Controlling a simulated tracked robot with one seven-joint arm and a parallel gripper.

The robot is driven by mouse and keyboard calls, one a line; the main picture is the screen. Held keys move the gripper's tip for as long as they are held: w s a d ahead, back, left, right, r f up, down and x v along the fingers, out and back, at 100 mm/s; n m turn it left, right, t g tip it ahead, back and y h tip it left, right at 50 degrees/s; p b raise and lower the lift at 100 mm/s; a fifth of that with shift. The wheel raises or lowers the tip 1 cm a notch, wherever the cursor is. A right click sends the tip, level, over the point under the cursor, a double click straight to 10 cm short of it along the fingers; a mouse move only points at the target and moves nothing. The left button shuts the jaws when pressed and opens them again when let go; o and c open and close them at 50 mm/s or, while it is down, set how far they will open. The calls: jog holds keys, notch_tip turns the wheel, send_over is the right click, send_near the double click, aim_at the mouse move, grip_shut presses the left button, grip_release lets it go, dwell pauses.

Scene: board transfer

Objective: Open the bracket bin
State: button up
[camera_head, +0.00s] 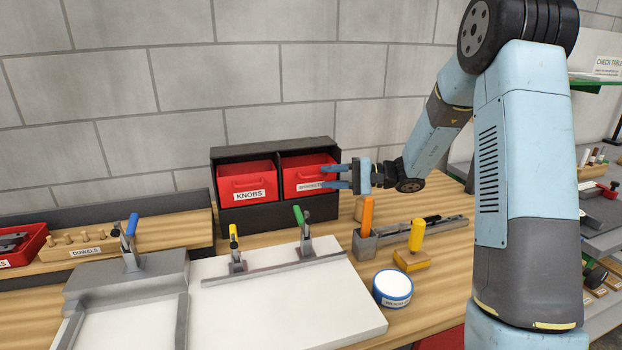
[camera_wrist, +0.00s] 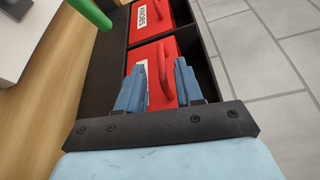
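The bracket bin (camera_head: 306,172) is a red bin with a partly hidden white label, in the right compartment of a black cabinet (camera_head: 262,216). Its front looks roughly level with the red KNOBS bin (camera_head: 248,182) to its left. My gripper (camera_head: 326,177) is in front of the bracket bin's right side, with its two blue fingers apart. In the wrist view, the bracket bin's red handle (camera_wrist: 162,66) shows in the gap between the fingers (camera_wrist: 158,78). I cannot tell whether the fingers touch the handle or bin. The fingers hide part of the bin's front.
A white board (camera_head: 285,308) with yellow-handled and green-handled clamps lies in front of the cabinet. An orange-handled tool (camera_head: 367,213), a yellow-handled block (camera_head: 413,256) and a round white-and-blue tub (camera_head: 393,287) stand right of it. A dowels tray (camera_head: 82,245) is at left.

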aim_at(313, 177)
jog(key=shift+w+a+f, duration=0.1)
jog(key=shift+w+a, duration=0.05)
jog(key=shift+a, duration=1.15)
jog(key=shift+w+a+f, duration=0.1)
jog(key=shift+w+a, duration=0.05)
jog(key=shift+a, duration=1.1)
grip_shut()
